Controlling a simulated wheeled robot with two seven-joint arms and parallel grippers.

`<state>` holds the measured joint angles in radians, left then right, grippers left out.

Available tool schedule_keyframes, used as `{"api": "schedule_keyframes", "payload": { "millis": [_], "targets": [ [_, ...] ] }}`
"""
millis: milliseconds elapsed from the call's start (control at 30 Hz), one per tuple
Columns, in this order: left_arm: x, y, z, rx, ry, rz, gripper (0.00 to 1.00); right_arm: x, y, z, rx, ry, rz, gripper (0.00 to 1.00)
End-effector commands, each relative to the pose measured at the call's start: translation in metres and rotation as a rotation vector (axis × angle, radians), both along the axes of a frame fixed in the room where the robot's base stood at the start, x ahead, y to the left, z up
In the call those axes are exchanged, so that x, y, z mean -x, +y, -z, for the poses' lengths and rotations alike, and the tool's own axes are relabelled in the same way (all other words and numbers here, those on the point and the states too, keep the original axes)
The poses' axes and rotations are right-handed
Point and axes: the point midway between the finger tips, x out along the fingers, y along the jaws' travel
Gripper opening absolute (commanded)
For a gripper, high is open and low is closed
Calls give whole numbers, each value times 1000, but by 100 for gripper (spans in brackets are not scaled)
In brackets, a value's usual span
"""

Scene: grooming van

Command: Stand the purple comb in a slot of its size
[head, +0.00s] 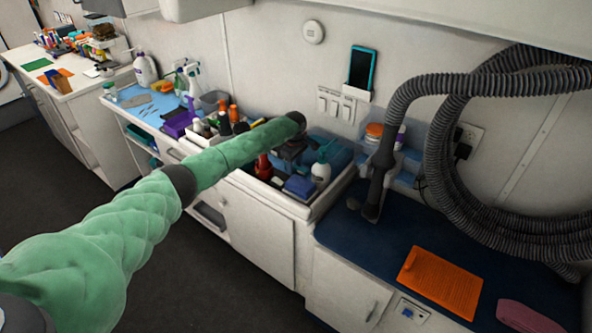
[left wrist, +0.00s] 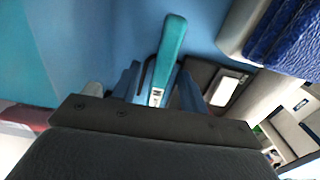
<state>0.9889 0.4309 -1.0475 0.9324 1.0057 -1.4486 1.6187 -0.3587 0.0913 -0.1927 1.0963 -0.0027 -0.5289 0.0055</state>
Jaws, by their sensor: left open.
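My left gripper (head: 288,152) points down over the sink tub in the head view, among the things standing there. In the left wrist view the left gripper (left wrist: 157,88) is open, its two blue fingers apart. A teal bar-shaped thing (left wrist: 172,45) shows between and beyond the fingers; I cannot tell whether it touches them. I cannot pick out the purple comb for certain in either view. A purple box-like thing (head: 179,123) sits on the blue counter left of the tub; slots in it are too small to tell. My right gripper is not in view.
The white tub (head: 318,208) holds bottles and a blue block (head: 300,187). A grey hose (head: 440,110) hangs at the right. An orange mat (head: 441,281) and a pink folded thing (head: 527,316) lie on the dark blue worktop (head: 372,243), which has free room.

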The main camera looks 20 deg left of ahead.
Motion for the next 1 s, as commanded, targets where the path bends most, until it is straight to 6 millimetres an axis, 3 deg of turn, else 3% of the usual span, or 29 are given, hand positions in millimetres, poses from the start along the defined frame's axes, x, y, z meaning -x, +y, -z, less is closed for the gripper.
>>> {"api": "schedule_keyframes", "payload": {
  "millis": [67, 200, 300, 667, 1000],
  "targets": [
    [0, 0, 0, 0, 0, 0, 42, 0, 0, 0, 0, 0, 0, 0],
    [0, 0, 0, 0, 0, 0, 14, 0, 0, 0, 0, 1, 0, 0],
    [0, 0, 0, 0, 0, 0, 0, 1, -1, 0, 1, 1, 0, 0],
    [0, 0, -5, 2, -2, 0, 0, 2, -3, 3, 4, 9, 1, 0],
    [-1, 0, -54, 1, -2, 0, 0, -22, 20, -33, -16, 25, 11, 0]
  ]
}}
